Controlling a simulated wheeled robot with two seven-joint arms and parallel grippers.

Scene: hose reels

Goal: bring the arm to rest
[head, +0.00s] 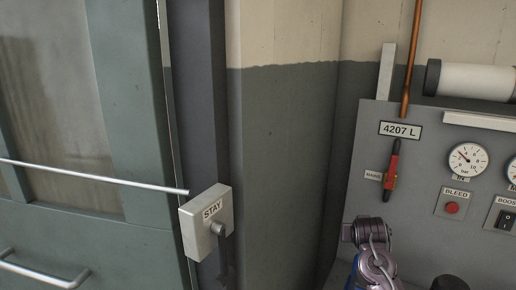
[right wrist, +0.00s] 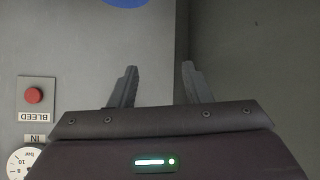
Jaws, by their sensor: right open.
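My right gripper (right wrist: 159,84) shows in the right wrist view, its two dark fingers apart with nothing between them. Behind the fingers is a plain grey surface with a vertical edge, and the fingers look clear of it. In the head view, part of my right arm stands in front of the lower left of the grey panel (head: 358,180). Its gripper cannot be made out there. My left gripper is in neither view.
The panel carries a red mains lever (head: 392,165), a gauge (head: 467,160), a red bleed button (head: 451,208) and a switch (head: 505,219). A copper pipe (head: 412,55) rises above. At left are a door (head: 120,240), a thin rod (head: 95,176) and a STAY box (head: 206,225).

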